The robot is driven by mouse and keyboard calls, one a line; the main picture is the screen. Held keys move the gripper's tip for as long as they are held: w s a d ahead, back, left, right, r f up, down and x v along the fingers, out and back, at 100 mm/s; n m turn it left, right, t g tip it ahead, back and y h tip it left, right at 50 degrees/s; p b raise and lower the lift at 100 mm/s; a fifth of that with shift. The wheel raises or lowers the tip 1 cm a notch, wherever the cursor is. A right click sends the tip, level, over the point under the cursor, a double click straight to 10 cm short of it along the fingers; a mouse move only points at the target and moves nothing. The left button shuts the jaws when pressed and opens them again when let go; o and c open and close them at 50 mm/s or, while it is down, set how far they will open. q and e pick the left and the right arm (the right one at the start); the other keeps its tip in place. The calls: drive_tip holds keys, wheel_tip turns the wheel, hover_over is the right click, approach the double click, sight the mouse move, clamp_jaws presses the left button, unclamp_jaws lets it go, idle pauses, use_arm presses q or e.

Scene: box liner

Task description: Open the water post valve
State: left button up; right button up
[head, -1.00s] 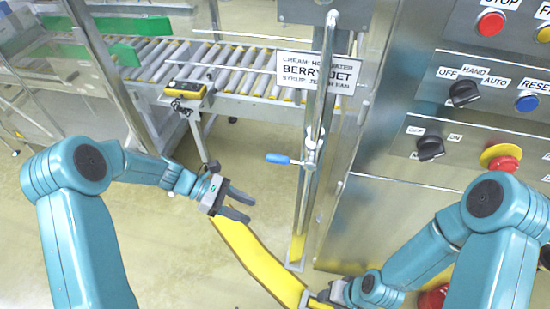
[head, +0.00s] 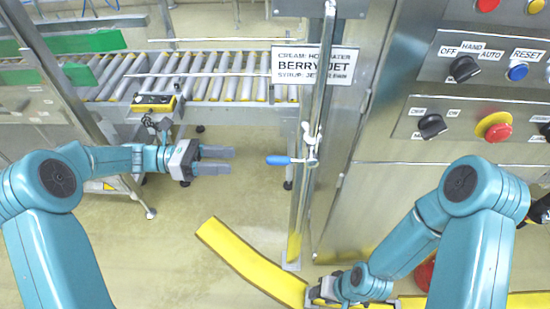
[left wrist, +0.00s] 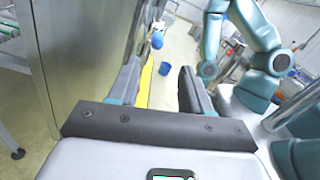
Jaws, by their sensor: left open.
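The water post (head: 303,190) is an upright metal pipe in the middle of the head view. Its valve has a blue lever handle (head: 277,160) that sticks out level to the left. In the left wrist view the blue handle (left wrist: 157,40) shows ahead, between the finger directions. My left gripper (head: 231,161) is open and empty, left of the handle and pointing at it, with a gap between. My right gripper (head: 318,292) is low, near the foot of the post; its fingers are too unclear to tell their state.
A sign (head: 301,66) hangs on the post. A control panel (head: 440,95) with knobs and buttons stands at right. A roller conveyor (head: 215,88) runs behind. A curved yellow strip (head: 245,259) crosses the floor.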

sight(277, 161)
use_arm(q)
drive_tip(key=d+p, duration=0.1)
drive_tip(key=d, duration=1)
drive_tip(key=shift+d+p, duration=0.15)
drive_tip(key=shift+p, duration=0.25)
drive_tip(key=shift+w+d+f, duration=0.2)
drive_tip(key=shift+w+d, duration=0.1)
drive_tip(key=shift+d, duration=0.3)
drive_tip(key=shift+s+d, duration=0.1)
drive_tip(key=shift+s, duration=0.05)
drive_tip(key=shift+r, duration=0.1)
clamp_jaws()
